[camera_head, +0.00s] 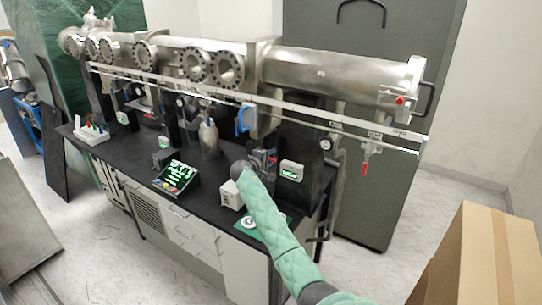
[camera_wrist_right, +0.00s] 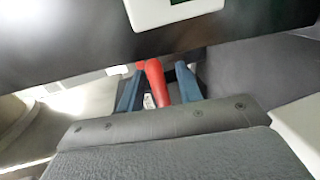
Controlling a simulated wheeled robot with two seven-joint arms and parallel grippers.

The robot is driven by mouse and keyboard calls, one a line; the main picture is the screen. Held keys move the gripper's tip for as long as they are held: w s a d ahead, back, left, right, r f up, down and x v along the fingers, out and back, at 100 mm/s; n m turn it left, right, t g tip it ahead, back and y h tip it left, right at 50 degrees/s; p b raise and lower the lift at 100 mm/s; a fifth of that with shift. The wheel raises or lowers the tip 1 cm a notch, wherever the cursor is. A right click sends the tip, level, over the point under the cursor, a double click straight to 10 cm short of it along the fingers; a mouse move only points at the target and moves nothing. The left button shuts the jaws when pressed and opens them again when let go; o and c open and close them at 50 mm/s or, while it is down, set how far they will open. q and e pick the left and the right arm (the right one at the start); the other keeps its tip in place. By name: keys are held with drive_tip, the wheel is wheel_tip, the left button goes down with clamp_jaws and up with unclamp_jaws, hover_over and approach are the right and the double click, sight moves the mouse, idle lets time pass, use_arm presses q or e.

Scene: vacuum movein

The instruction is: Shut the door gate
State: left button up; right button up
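A steel vacuum tube (camera_head: 335,75) runs above the dark bench in the head view. I cannot tell for sure which part is the door gate. A thick end flange (camera_head: 414,80) with a black handle is at its right end. My right arm comes in from below in a green sleeve, and its gripper (camera_head: 268,160) is small and partly hidden beside a small green display. In the right wrist view a red handle (camera_wrist_right: 155,82) stands between the two blue fingers of the right gripper (camera_wrist_right: 158,90). Gaps show on both sides of the handle. My left gripper is out of view.
The green display in its white housing (camera_head: 291,170) is just right of the gripper. A controller screen (camera_head: 178,177) and a white box (camera_head: 230,194) stand on the bench (camera_head: 130,160). A cardboard box (camera_head: 480,260) is at lower right. A grey cabinet (camera_head: 385,185) stands behind.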

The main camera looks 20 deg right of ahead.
drive_tip(key=shift+w+d+f, duration=0.2)
drive_tip(key=shift+d, duration=0.1)
drive_tip(key=shift+a+r, duration=0.1)
clamp_jaws()
